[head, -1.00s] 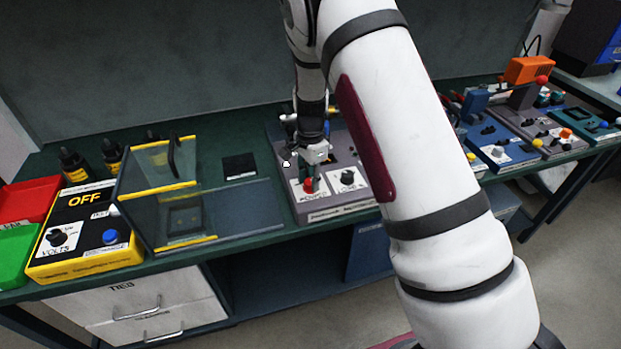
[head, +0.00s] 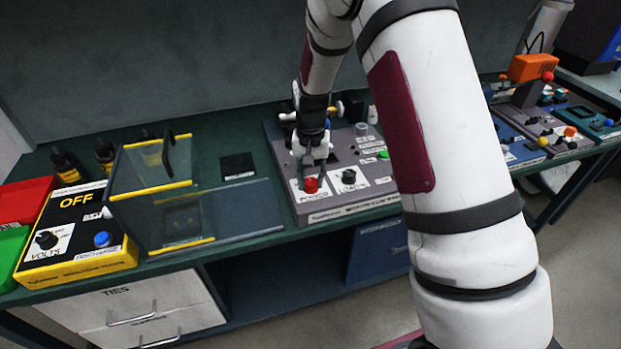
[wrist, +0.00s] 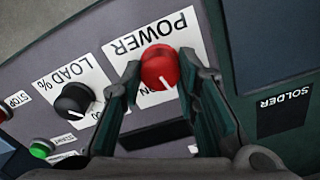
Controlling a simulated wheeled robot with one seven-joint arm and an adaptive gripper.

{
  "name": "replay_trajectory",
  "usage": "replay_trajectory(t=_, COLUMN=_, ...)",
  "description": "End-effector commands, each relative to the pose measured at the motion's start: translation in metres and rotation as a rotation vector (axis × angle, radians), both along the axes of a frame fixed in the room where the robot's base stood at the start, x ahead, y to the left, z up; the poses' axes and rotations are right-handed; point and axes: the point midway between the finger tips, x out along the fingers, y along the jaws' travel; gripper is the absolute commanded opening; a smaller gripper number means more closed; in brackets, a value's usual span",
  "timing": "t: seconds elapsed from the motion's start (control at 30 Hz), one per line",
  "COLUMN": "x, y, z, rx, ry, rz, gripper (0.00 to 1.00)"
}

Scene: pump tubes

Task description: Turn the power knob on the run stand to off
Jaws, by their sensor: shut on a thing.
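The red power knob (head: 311,185) sits at the front left of the grey run stand (head: 360,209), on a white plate marked POWER. My gripper (head: 310,171) is over it, pointing down. In the wrist view the knob (wrist: 159,68) is between the two fingers of my gripper (wrist: 161,72), which is shut on it. The knob's white pointer line slants to the lower right in that view. Part of an ON label shows beside the knob; the rest of the marking is hidden by the fingers.
A black LOAD % knob (head: 348,176) is close to the right of the power knob, with a green button (head: 383,154) behind it. A clear guard with yellow edges (head: 150,190) and a yellow OFF box (head: 80,235) stand to the left.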

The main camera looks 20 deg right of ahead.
Motion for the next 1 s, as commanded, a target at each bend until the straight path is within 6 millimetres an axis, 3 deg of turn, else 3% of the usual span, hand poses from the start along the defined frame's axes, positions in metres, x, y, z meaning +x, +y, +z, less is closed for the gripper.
replay_trajectory(t=0.5, x=0.0006, y=0.0001, z=-0.0003, rx=0.001, ry=-0.001, rz=0.439, gripper=0.01)
replay_trajectory(t=1.0, x=0.0001, y=0.0008, z=0.0000, rx=0.000, ry=0.000, rz=0.613, gripper=0.01)
